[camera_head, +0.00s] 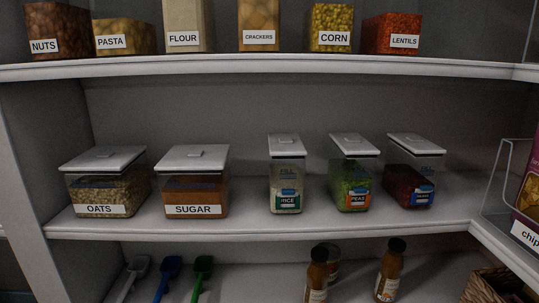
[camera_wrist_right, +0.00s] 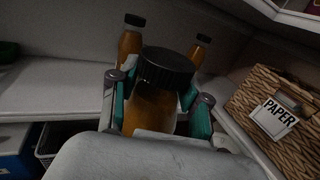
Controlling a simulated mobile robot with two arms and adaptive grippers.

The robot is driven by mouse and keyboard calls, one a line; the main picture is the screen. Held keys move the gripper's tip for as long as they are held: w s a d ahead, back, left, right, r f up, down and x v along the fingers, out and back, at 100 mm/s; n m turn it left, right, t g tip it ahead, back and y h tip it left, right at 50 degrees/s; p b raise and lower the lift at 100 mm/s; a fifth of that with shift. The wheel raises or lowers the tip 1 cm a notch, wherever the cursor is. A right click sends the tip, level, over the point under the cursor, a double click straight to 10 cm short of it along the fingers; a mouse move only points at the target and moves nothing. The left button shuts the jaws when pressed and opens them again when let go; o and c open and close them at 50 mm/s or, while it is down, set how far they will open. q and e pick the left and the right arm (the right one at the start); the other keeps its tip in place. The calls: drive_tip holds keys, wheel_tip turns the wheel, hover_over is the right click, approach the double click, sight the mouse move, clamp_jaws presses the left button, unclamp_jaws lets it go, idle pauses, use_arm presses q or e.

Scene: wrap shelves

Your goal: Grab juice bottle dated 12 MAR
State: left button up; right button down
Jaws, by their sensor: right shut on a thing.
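In the right wrist view, my right gripper (camera_wrist_right: 155,95) is shut on an orange-brown juice bottle (camera_wrist_right: 152,108) with a ribbed black cap, one teal-padded finger on each side. Two more juice bottles stand behind it, one at the left (camera_wrist_right: 130,40) and one at the right (camera_wrist_right: 198,54). In the head view, juice bottles show on the bottom shelf, one at the middle (camera_head: 316,272) with another partly hidden behind it, and one at the right (camera_head: 390,268). Their labels are too small to read a date. My left gripper is in neither view.
A woven basket (camera_wrist_right: 270,100) labelled PAPER stands right of the held bottle. The white shelf (camera_wrist_right: 50,93) is clear at the left. In the head view, blue (camera_head: 168,272) and green (camera_head: 201,273) scoops lie left of the bottles. Food containers fill the middle shelf (camera_head: 250,222) above.

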drive_tip(key=s+d+r+n+y+p, duration=0.1)
drive_tip(key=s+d+r+n+y, duration=0.1)
drive_tip(key=d+r+n+y, duration=0.3)
use_arm(q)
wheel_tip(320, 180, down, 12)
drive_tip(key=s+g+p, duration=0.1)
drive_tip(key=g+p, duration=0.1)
drive_tip(key=p, duration=0.9)
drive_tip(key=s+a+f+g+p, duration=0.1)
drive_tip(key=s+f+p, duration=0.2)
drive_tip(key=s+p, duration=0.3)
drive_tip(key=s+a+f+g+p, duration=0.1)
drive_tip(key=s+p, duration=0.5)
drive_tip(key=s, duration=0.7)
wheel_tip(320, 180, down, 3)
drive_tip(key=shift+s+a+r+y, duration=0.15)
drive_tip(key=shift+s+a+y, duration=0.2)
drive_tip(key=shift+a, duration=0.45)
use_arm(e)
drive_tip(key=s+r, duration=0.3)
drive_tip(key=r, duration=0.7)
drive_tip(key=s+d+r+m, duration=0.1)
drive_tip(key=s+r, duration=0.3)
drive_tip(key=r, duration=0.7)
drive_tip(key=shift+s+d+t+y, duration=0.15)
drive_tip(key=shift+t+y, duration=0.15)
drive_tip(key=shift+t, duration=0.1)
